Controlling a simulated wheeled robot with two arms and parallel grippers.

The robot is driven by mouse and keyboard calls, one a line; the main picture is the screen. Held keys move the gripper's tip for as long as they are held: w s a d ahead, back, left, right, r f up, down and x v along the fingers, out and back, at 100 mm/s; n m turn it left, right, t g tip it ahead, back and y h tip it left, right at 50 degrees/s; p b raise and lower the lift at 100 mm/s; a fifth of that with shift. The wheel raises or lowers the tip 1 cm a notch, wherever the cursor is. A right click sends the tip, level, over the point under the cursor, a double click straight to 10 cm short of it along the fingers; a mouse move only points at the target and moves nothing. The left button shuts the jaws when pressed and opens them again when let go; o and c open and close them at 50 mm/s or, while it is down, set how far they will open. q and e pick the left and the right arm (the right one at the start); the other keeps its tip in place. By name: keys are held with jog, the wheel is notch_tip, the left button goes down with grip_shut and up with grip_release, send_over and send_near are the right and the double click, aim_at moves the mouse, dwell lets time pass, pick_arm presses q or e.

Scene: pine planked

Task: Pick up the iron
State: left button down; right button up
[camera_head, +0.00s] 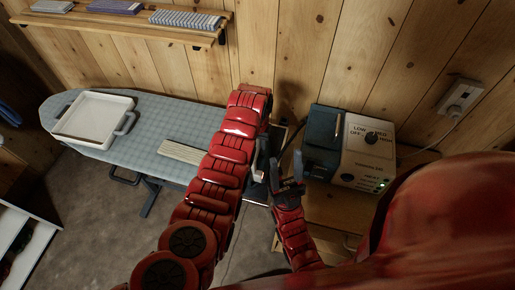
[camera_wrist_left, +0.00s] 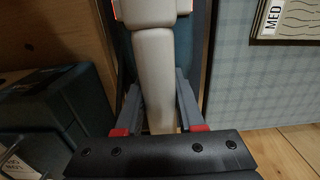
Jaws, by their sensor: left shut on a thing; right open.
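The iron's pale cream handle (camera_wrist_left: 152,75) runs upright through the middle of the left wrist view. My left gripper (camera_wrist_left: 158,102) is shut around this handle, with a grey finger on each side. In the head view my left arm arches over the board's right end and hides most of the iron. My right gripper (camera_head: 285,178) is open, close beside the left gripper, between it and the control box. Nothing shows clearly between its fingers.
A blue checked ironing board (camera_head: 170,125) carries a white tray (camera_head: 97,120) and a striped flat item (camera_head: 183,152). A teal and white control box (camera_head: 366,150) with knobs stands at right by the plank wall. A shelf (camera_head: 130,25) hangs above; an outlet (camera_head: 461,97) is at right.

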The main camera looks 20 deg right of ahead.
pick_arm(q)
jog(key=shift+w+d+r+b, duration=0.1)
jog(key=shift+w+r+b, duration=0.1)
jog(key=shift+r+b, duration=0.2)
notch_tip(320, 180, up, 2)
jog(key=shift+r+b, duration=0.1)
jog(key=shift+b, duration=0.95)
jog(key=s+a+p, duration=0.1)
jog(key=s+p, duration=0.1)
jog(key=p, duration=0.1)
jog(key=s+a+r+p, duration=0.1)
jog(key=s+a+p, duration=0.1)
jog(key=p, duration=0.2)
jog(key=s+a+r+p, duration=0.1)
jog(key=s+p, duration=0.2)
jog(key=shift+a+r, duration=0.1)
jog(key=shift+a, duration=0.15)
jog(key=s+a+p, duration=0.2)
jog(key=s+a, duration=0.2)
jog(key=s, duration=0.2)
jog(key=shift+s+a, duration=0.15)
jog(key=shift+s, duration=0.15)
jog(key=c, duration=1)
grip_release()
jog(key=shift+w, duration=0.1)
grip_shut()
